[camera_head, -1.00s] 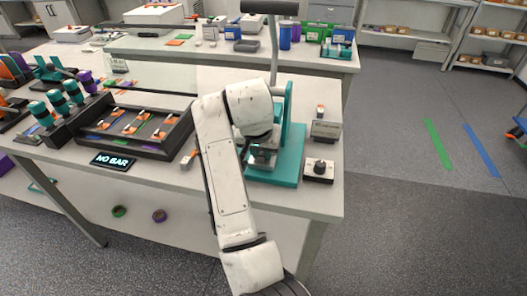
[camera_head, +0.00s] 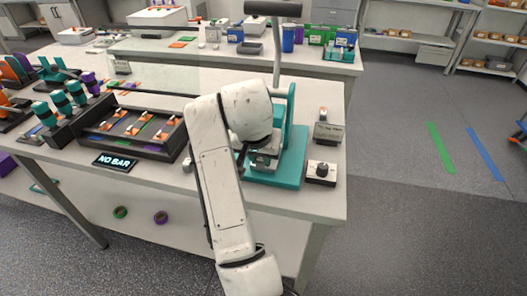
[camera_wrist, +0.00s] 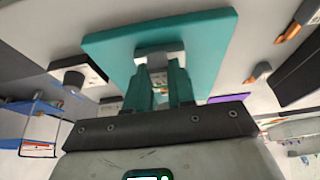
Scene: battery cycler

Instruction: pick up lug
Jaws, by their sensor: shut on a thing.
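My gripper (camera_wrist: 166,78) has teal fingers. It is at the teal press base (camera_wrist: 205,42), which also shows in the head view (camera_head: 292,162). The fingers are shut on a small light-grey piece (camera_wrist: 158,62) in front of a dark grey block. I cannot tell whether this piece is the lug. In the head view my arm hides most of the grip. A small block with orange on it (camera_wrist: 258,72) stands between the press and the tray. Several orange and white lugs (camera_head: 135,128) lie in the black tray.
A black and white knob box (camera_head: 321,172) and a small labelled device (camera_head: 328,130) stand right of the press. The black tray (camera_head: 150,152) and a "NO BAR" sign (camera_head: 115,161) lie left. The press handle (camera_head: 273,8) rises above the bench.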

